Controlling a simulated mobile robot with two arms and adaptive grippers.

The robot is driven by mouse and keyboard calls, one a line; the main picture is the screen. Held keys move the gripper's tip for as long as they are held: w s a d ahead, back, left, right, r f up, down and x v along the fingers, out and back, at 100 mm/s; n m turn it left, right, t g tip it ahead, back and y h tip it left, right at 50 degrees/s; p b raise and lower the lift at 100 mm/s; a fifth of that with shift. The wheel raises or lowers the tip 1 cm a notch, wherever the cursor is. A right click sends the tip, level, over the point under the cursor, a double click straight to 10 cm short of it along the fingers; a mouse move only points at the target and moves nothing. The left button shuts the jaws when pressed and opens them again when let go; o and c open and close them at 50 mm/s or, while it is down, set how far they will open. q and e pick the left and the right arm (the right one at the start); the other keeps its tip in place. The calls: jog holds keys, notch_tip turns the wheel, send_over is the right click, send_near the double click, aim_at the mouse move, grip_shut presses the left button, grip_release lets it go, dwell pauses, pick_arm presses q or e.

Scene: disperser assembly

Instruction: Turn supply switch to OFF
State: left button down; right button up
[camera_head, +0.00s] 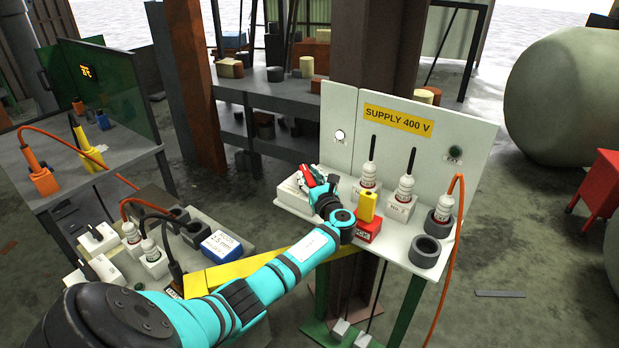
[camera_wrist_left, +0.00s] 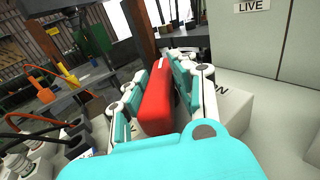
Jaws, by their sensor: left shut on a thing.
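The supply switch has a red handle (camera_head: 306,177) on a white box (camera_head: 288,195) at the left end of the supply panel shelf. My left gripper (camera_head: 317,181) is shut on the red handle, coming from the right. In the left wrist view the red handle (camera_wrist_left: 157,103) stands between the two finger pads, and the white box (camera_wrist_left: 232,112) shows below and to the right. Part of a label ending in "N" shows on the box; the rest is hidden by the gripper. My right gripper is not in view.
The panel carries a yellow "SUPPLY 400 V" sign (camera_head: 398,121), a lit white lamp (camera_head: 340,136) and a dark green lamp (camera_head: 455,152). White plugs (camera_head: 403,199), a red block with a yellow piece (camera_head: 368,205) and a grey ring socket (camera_head: 424,251) stand right of the switch.

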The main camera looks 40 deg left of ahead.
pick_arm(q)
jog(key=shift+s+f, duration=0.1)
jog(key=c, duration=1.1)
grip_release()
jog(key=shift+a, duration=0.15)
jog(key=shift+s+d, duration=0.1)
jog(key=shift+d, duration=0.35)
jog(key=v, duration=1.1)
jog(key=shift+s+d, duration=0.1)
jog(key=shift+s, duration=0.05)
